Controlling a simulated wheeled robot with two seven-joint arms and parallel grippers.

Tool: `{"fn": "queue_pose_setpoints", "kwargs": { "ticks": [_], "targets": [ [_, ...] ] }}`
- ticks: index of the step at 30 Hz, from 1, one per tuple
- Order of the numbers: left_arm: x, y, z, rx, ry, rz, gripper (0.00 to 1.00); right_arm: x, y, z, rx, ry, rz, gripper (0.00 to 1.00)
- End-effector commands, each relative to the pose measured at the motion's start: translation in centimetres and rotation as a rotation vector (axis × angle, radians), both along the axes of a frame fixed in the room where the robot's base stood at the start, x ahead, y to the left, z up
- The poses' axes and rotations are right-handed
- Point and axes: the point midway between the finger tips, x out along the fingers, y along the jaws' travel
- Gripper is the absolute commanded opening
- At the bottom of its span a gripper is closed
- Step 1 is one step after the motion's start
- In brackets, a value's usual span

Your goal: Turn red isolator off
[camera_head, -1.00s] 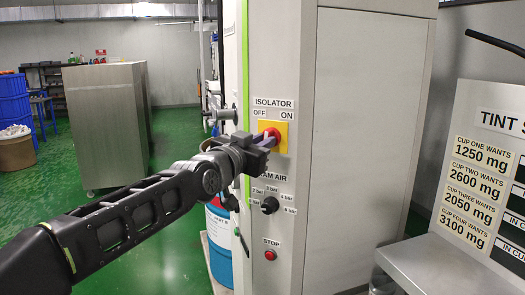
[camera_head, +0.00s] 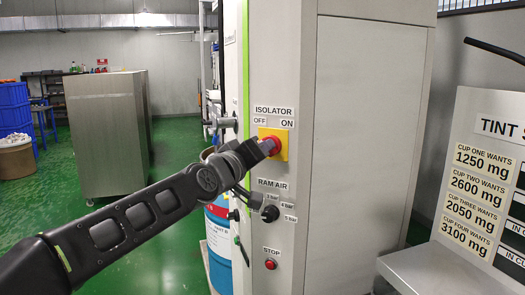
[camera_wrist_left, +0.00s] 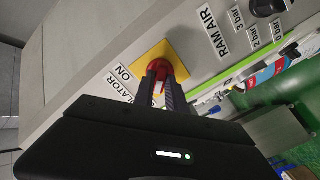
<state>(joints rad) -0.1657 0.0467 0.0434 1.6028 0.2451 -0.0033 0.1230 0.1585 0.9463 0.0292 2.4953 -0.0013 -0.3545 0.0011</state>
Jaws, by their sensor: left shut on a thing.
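The red isolator (camera_head: 276,147) is a red rotary knob on a yellow square plate, on the narrow front face of the grey cabinet. OFF and ON labels sit above it, under an ISOLATOR label (camera_head: 273,110). My left gripper (camera_head: 264,150) is at the knob and shut on it. In the left wrist view the two dark fingers (camera_wrist_left: 164,86) close around the red knob (camera_wrist_left: 158,72), in front of the yellow plate (camera_wrist_left: 178,62). The fingers hide part of the knob, so its pointing direction is unclear. My right gripper is not in view.
Below the isolator are the black RAM AIR knob (camera_head: 270,213) and the red STOP button (camera_head: 270,265). A blue and white drum (camera_head: 218,245) stands left of the cabinet. A tint board (camera_head: 485,180) and grey bench (camera_head: 440,268) are at the right. Green floor is open at left.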

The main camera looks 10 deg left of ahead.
Motion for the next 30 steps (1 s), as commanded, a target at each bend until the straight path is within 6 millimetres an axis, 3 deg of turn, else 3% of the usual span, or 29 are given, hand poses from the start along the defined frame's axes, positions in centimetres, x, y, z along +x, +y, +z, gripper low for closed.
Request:
{"fn": "queue_pose_setpoints", "kwargs": {
  "ticks": [20,21,28,30],
  "targets": [
    [0.01,0.03,-0.03,-0.09,0.02,0.0,0.0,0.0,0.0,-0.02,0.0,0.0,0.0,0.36],
    [0.0,0.02,-0.02,-0.09,0.02,0.0,0.18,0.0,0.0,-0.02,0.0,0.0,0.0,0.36],
    [0.0,0.02,-0.02,-0.088,0.02,0.0,0.37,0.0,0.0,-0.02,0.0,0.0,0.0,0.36],
    [0.0,0.01,-0.01,-0.087,0.02,0.0,0.38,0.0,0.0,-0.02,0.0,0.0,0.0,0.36]
  ]
}}
